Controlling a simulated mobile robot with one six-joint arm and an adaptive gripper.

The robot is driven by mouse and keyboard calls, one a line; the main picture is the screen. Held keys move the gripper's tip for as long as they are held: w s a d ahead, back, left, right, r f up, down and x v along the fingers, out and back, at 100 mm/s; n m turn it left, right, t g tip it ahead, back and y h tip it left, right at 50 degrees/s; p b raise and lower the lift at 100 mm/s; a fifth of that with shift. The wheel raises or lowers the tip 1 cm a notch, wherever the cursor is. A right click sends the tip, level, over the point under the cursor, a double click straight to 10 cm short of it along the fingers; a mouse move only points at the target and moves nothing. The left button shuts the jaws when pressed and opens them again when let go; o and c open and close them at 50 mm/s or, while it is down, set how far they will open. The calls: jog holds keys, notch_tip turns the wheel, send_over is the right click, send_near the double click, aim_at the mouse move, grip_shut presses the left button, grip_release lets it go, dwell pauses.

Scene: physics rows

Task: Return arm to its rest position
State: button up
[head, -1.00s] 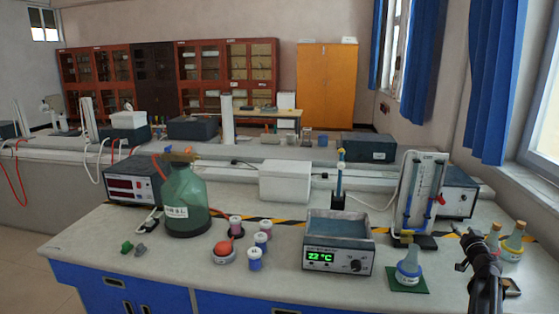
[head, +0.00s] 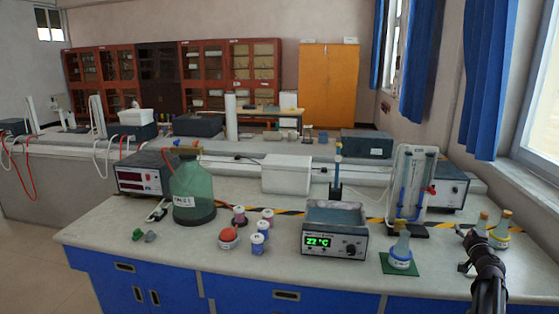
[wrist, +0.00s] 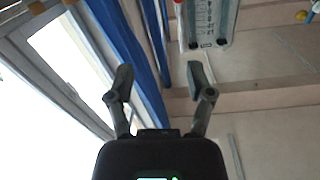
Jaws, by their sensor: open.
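My gripper (head: 470,250) is at the right front of the bench in the head view, by the flasks at the right edge. The wrist view shows my gripper (wrist: 160,85) with its two fingers spread apart and nothing between them. Blue curtain and window lie behind the fingers at left, and a pale wall lies behind at right. My arm rises from the lower right corner of the head view.
A conical flask (head: 401,252) stands on a green mat (head: 388,268). A water bath (head: 335,246), a large green bottle (head: 193,195) and several small jars (head: 258,244) are further left. The bench's front strip (head: 285,270) is clear.

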jog(key=a+f+n+g+y+p, duration=0.25)
jog(key=a+y, duration=0.25)
jog(key=a, duration=1.2)
jog(key=a+f+n+g+y+p, duration=0.25)
jog(key=a+n+g+y, duration=0.2)
jog(key=a, duration=1.15)
jog(key=s+a+f+m+g+h+p, duration=0.1)
jog(key=s+a+f+g+h+p, duration=0.1)
jog(key=s+a+g, duration=0.3)
jog(key=s+a+f+m+g+h+p, duration=0.1)
jog(key=s+a+g, duration=0.4)
jog(key=s+a, duration=0.6)
jog(key=s+f+h+p, duration=0.1)
jog(key=s, duration=0.2)
jog(key=shift+s+f, duration=0.3)
jog(key=shift+s, duration=0.1)
jog(key=shift+h, duration=0.25)
